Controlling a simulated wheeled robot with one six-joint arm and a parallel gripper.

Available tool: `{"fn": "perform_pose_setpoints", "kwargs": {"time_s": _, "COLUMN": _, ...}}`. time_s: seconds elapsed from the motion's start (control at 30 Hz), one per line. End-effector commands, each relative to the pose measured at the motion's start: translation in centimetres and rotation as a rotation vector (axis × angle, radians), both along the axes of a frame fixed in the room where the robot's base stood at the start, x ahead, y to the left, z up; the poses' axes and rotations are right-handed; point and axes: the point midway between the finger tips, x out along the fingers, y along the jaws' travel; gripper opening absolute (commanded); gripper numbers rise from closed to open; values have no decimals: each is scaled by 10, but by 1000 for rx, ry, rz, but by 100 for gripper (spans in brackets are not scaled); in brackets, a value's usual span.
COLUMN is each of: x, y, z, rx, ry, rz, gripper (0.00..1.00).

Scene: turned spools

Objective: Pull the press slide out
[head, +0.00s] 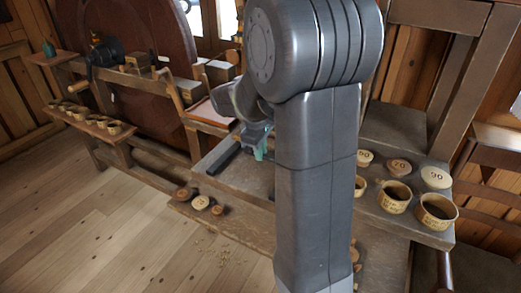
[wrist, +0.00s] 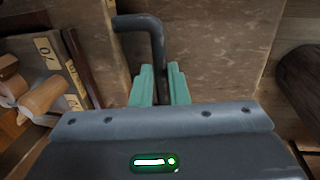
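A dark bent bar handle (wrist: 152,35), which looks like the pull of the press slide, runs over a brown wooden surface in the wrist view. My gripper (wrist: 160,72) has its green fingers close on both sides of the bar, with almost no gap, so it appears shut on it. In the head view my gripper (head: 259,140) is low over the wooden bench, partly hidden by my arm. A dark bar (head: 223,160) lies on the bench just left of it. My arm hides the slide's body, so how far out it sits cannot be told.
Numbered wooden cups and lids (head: 397,194) stand on the bench at the right. Several small spools (head: 201,203) sit on a lower ledge. A large red-brown wheel (head: 140,60) stands at the back left.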

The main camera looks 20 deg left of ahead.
Motion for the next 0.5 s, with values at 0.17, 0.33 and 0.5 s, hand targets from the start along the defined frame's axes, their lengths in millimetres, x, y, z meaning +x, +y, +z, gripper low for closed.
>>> {"fn": "perform_pose_setpoints", "kwargs": {"time_s": 0.17, "x": 0, "y": 0, "z": 0, "rx": 0, "ry": 0, "rz": 0, "gripper": 0}}
{"fn": "perform_pose_setpoints", "kwargs": {"time_s": 0.33, "x": -3, "y": 0, "z": 0, "rx": 1, "ry": 0, "rz": 1, "gripper": 0}}
{"fn": "perform_pose_setpoints", "kwargs": {"time_s": 0.5, "x": -19, "y": 2, "z": 0, "rx": 1, "ry": 1, "rz": 3, "gripper": 0}}
